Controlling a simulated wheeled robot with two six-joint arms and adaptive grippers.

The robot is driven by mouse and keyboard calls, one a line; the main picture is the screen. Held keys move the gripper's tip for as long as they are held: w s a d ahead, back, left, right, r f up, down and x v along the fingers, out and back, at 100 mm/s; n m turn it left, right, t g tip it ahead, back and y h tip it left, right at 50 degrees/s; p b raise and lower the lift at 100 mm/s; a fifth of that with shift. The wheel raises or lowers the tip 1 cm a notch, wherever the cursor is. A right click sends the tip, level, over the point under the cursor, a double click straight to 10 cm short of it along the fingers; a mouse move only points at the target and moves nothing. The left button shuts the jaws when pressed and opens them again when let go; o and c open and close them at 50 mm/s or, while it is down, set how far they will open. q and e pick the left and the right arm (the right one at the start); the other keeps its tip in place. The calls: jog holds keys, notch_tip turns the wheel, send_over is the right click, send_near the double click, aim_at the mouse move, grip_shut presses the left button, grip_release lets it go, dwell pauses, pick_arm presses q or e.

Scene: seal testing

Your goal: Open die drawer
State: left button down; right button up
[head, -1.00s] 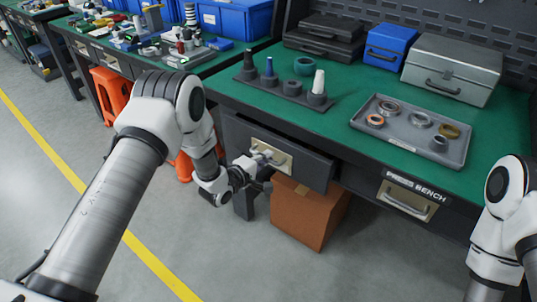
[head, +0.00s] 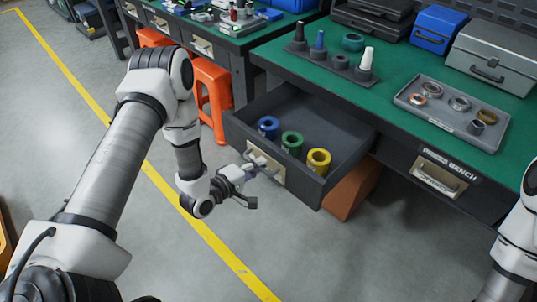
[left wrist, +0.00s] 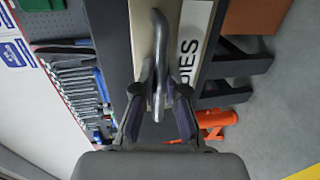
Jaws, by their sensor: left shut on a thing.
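The die drawer (head: 345,142) is a dark grey drawer under the left part of the green-topped bench, pulled well out. Inside it stand a blue ring-shaped die (head: 268,127), a green one (head: 292,143) and a yellow one (head: 318,161). A cream plate (head: 276,178) with a metal handle is on its front. My left gripper (head: 252,171) is at that handle. My right gripper is out of view; only part of that arm shows at the right edge.
The bench top (head: 395,78) carries a grey tray (head: 450,125) of rings and a rack of cones (head: 330,65). A second, shut drawer (head: 437,178) is to the right. A cardboard box (head: 352,192) is under the open drawer. An orange stool (head: 211,95) stands left.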

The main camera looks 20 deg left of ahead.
pick_arm(q)
jog(key=shift+s+a, duration=0.15)
jog(key=shift+s, duration=0.3)
jog(key=c, duration=1.2)
grip_release()
jog(key=v, duration=1.2)
